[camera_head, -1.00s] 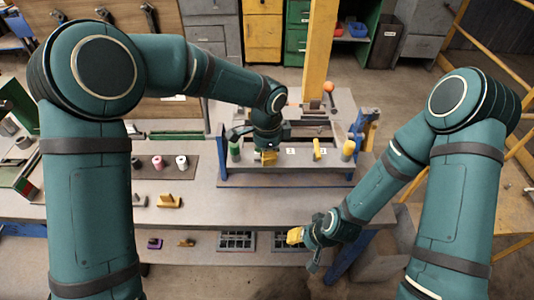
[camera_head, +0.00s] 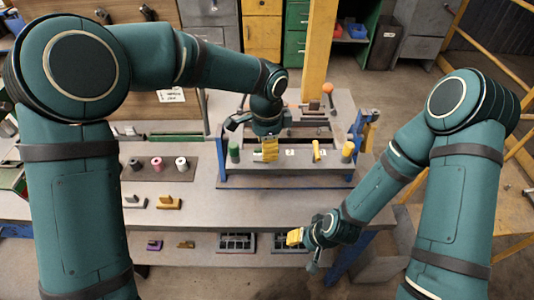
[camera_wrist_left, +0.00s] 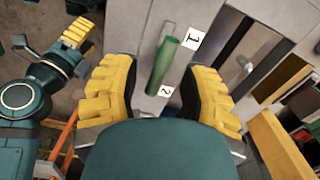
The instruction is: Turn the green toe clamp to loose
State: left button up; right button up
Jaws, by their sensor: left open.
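In the left wrist view a long green handle (camera_wrist_left: 167,67), which looks like the green toe clamp's, lies between labels 1 (camera_wrist_left: 191,39) and 2 (camera_wrist_left: 165,91). My left gripper (camera_wrist_left: 158,95) is open, with one yellow finger on each side of the handle and apart from it. In the head view my left gripper (camera_head: 269,149) is over the front of the fixture and hides part of it. A green post (camera_head: 234,151) stands left of it; I cannot tell whether it is the same part. My right gripper (camera_head: 295,237) is low, away from the fixture, its opening unclear.
On the fixture's right are a yellow lever (camera_head: 316,150) and a yellow post (camera_head: 348,151). Spools (camera_head: 157,163) and small clamp parts (camera_head: 168,202) sit on the bench at left. A blue upright (camera_head: 221,155) edges the fixture. Black grids (camera_head: 236,242) lie on the lower shelf.

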pick_arm(q)
notch_tip(320, 180, up, 8)
dwell(0.7)
